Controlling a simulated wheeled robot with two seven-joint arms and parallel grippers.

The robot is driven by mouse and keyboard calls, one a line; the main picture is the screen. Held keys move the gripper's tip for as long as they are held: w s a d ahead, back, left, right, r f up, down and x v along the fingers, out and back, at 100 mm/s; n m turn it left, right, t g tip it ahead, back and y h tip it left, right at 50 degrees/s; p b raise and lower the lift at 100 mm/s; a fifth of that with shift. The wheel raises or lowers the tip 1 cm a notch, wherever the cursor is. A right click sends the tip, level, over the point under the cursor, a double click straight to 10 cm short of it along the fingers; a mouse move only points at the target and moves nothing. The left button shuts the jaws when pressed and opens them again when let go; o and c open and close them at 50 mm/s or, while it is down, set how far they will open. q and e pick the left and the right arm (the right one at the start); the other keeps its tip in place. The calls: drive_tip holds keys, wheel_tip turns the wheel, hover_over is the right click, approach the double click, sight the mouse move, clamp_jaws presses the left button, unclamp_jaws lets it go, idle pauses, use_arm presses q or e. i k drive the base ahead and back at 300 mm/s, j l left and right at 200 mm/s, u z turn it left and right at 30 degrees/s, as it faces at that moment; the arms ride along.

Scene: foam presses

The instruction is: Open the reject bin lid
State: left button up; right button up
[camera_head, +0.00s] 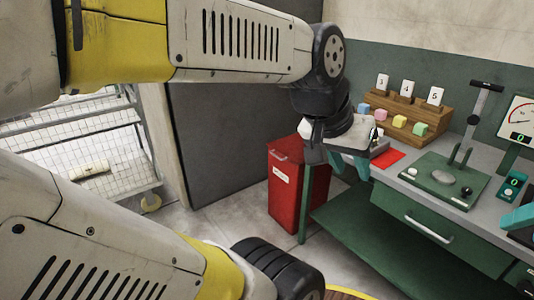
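The red reject bin (284,196) stands on the floor at the left end of the green bench, with a white label on its front. Its red lid (285,150) looks shut. My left gripper (352,168) hangs to the right of the bin, near the bench end, pointing down. Its teal fingertips look apart, with nothing seen between them. It looks clear of the lid. The gripper and wrist hide part of the bench end. Teal finger-like parts at the right edge, apparently my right gripper (520,215), are cut off, so their opening cannot be judged.
The bench (468,148) holds a wooden rack (408,112) with coloured blocks, a red sheet (388,158), a green press base (445,180) and a gauge (518,120). A dark panel (222,130) stands behind the bin. A wire rack (90,150) is at left.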

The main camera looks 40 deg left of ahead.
sight(291, 148)
drive_tip(key=u, duration=1.2)
drive_tip(key=i+j, duration=0.1)
drive_tip(key=i, duration=1.8)
